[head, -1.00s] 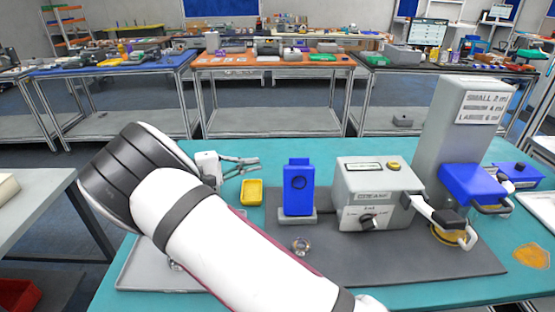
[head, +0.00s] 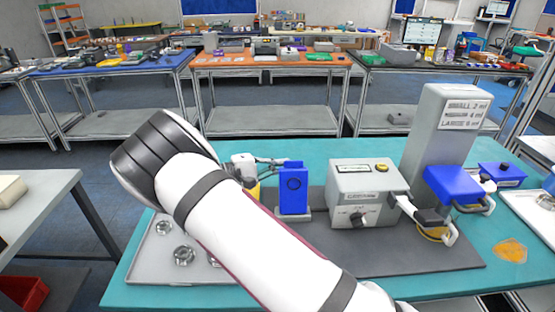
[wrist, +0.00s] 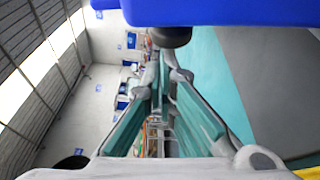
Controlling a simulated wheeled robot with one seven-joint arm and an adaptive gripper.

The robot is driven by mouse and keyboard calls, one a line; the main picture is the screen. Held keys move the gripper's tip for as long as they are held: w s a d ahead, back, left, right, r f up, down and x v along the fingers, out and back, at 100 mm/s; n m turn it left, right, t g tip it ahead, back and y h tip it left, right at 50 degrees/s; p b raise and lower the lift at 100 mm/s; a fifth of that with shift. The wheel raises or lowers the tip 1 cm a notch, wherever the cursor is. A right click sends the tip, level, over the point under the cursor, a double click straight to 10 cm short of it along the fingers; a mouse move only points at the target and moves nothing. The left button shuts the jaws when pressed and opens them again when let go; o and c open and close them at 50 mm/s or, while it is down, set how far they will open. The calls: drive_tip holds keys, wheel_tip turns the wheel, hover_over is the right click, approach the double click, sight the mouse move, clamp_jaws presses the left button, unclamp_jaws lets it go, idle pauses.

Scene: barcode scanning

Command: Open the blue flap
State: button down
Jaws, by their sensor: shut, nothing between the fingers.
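Another blue part with a handle (head: 455,185) sticks out from the grey tower at the right; I cannot tell for certain which is the flap. My gripper (head: 280,161) is shut and empty beside the top of the upright blue box, its tips partly hidden near it. In the wrist view my fingers (wrist: 163,62) meet just below a dark round knob (wrist: 172,37) and a close blue surface (wrist: 230,10). Contact cannot be told.
A grey box with a dial (head: 365,195) stands right of the upright blue box, before the grey tower (head: 437,130). A tray (head: 150,262) with metal parts lies at the left. The mat's front (head: 400,260) is clear.

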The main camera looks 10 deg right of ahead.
drive_tip(key=shift+s+a, duration=0.1)
drive_tip(key=shift+s, duration=0.15)
drive_tip(key=shift+s+a+r+m+p, duration=0.2)
drive_tip(key=shift+s+r+m+p, duration=0.45)
drive_tip(key=shift+s+r, duration=0.35)
drive_tip(key=shift+f, duration=0.1)
